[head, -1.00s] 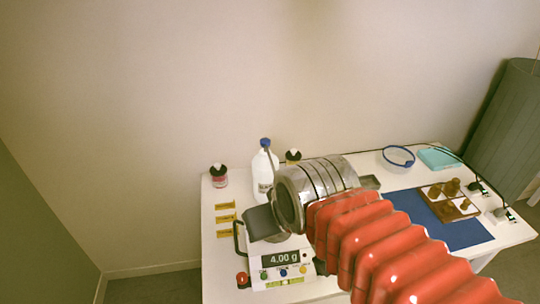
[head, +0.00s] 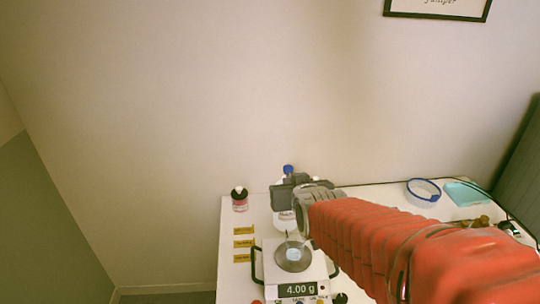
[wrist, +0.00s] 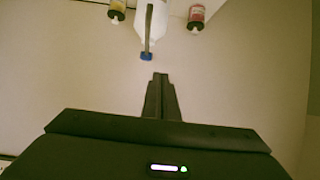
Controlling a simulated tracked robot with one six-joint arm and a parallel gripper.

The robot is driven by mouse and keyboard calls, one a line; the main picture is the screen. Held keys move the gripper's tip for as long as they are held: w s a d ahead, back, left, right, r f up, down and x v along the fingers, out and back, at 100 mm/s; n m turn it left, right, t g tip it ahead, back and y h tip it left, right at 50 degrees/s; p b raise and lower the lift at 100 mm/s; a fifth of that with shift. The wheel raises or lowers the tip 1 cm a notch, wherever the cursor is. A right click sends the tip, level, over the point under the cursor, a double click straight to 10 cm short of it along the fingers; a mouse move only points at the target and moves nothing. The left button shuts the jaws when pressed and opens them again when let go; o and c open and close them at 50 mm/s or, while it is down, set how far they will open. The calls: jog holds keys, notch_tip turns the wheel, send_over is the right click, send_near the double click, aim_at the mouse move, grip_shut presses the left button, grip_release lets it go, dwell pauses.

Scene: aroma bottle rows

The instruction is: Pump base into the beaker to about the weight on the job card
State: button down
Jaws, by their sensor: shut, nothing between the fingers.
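My gripper (head: 287,191) is shut and empty, beside the upper part of the white pump bottle (head: 285,218) in the head view and hiding much of it. The blue pump top (head: 288,170) shows above the gripper. In the wrist view the closed fingers (wrist: 161,78) point at the blue pump top (wrist: 146,57), with a gap between them in the picture. The grey spout (wrist: 149,25) lies across the white bottle (wrist: 157,12). The scale (head: 265,271) reads 4.00 g. A small clear beaker (head: 293,254) seems to stand on its round pan. I cannot make out a job card.
A red jar (head: 240,203) with a black lid stands at the left by yellow labels (head: 243,244). My arm covers the table's middle.

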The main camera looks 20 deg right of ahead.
jog(key=shift+w+d+r+m+t+h, duration=0.15)
jog(key=shift+w+d+t+h, duration=0.15)
jog(key=shift+w+d+t, duration=0.65)
jog(key=shift+w+d+r+m+t+h, duration=0.15)
jog(key=shift+w+d+t+h, duration=0.25)
jog(key=shift+w+d, duration=0.85)
jog(key=shift+w+a, duration=0.25)
jog(key=shift+x, duration=1.25)
send_over(289, 174)
jog(key=shift+s+f, duration=0.2)
jog(key=shift+f, duration=0.3)
jog(key=shift+s+f, duration=0.15)
jog(key=shift+f, duration=0.3)
jog(key=f, duration=0.2)
jog(key=shift+w+f, duration=0.25)
jog(key=shift+f, duration=0.75)
